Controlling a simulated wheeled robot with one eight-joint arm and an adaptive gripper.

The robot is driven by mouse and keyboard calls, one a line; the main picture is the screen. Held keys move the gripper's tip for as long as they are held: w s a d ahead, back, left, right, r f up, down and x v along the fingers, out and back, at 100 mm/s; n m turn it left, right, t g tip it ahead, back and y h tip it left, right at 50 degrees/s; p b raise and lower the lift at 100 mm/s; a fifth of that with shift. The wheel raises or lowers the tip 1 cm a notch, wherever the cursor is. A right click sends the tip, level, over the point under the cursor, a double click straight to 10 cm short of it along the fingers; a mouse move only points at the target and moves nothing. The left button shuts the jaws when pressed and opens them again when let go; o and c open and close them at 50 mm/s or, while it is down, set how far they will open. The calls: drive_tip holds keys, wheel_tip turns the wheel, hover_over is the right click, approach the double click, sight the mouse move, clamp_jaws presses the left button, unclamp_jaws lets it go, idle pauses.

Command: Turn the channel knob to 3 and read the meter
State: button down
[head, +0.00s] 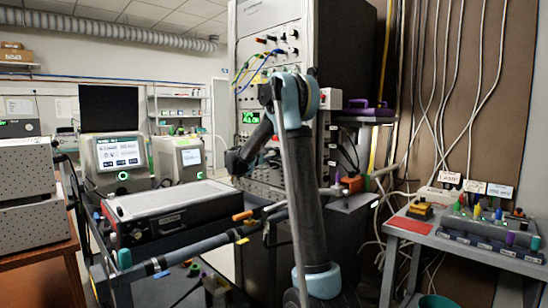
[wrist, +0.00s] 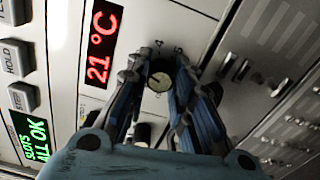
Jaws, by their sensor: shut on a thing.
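In the wrist view, a round dark knob (wrist: 160,76) with a pale face and a small pointer mark sits on the light panel. My gripper (wrist: 158,88) is closed around it, with one finger on each side. I cannot tell which channel the pointer is at. A red display (wrist: 103,43) left of the knob reads 21 °C. I cannot tell whether it is the meter. In the head view the fingers and knob cannot be made out.
The wrist view also shows a green display (wrist: 31,136) reading SLOTS ALL OK and grey buttons, one marked HOLD (wrist: 13,57). A tall instrument rack (head: 270,25) with cables stands behind my arm. A grey side table (head: 410,237) with coloured items is at right. A black case (head: 170,215) is at left.

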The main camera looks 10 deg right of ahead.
drive_tip(key=shift+f, duration=0.15)
idle(0.4)
drive_tip(key=c, duration=1.4)
unclamp_jaws()
drive_tip(key=shift+o, duration=0.2)
drive_tip(key=shift+a, duration=0.1)
drive_tip(key=v, duration=1.1)
drive_tip(key=shift+s+a, duration=0.2)
drive_tip(key=shift+a, duration=0.15)
